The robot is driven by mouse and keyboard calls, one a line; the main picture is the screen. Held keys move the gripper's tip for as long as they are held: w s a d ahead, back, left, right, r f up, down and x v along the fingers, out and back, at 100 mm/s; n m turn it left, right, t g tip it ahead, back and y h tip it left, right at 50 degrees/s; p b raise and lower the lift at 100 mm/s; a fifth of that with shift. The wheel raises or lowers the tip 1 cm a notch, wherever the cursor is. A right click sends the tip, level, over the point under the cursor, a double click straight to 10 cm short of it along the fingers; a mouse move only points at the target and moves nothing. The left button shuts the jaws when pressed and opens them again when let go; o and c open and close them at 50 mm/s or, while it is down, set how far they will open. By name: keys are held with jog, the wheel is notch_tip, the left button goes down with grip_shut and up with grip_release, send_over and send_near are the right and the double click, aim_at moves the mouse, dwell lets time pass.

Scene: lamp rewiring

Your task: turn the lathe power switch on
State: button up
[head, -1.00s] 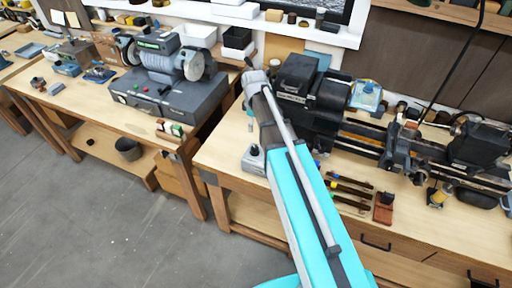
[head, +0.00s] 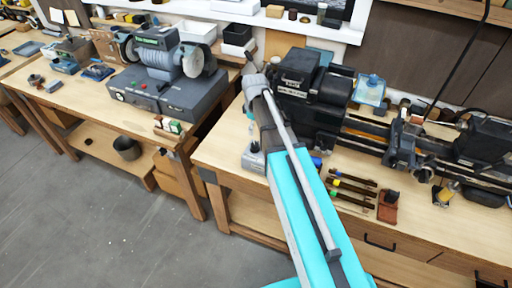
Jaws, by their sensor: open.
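The dark lathe (head: 320,95) stands on the right workbench, with its headstock just right of my arm's end. A small grey box with a knob-like top (head: 252,160), which may be the power switch, sits at the bench's left front, partly covered by my arm. My gripper (head: 250,116) is mostly hidden behind my own arm; only a small part shows at its left edge, above the grey box. It is open, and I see nothing held. Whether it touches the box cannot be told. The switch's position is too small to read.
Several tools with coloured handles (head: 350,190) and a red-brown block (head: 388,207) lie in front of the lathe. A bench grinder (head: 168,75) stands on the left bench (head: 90,115). A gap separates the benches. The grey floor (head: 120,225) in front is clear.

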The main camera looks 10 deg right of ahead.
aim_at(255, 144)
jog(key=shift+f+b, duration=4.6)
jog(key=shift+f, duration=0.3)
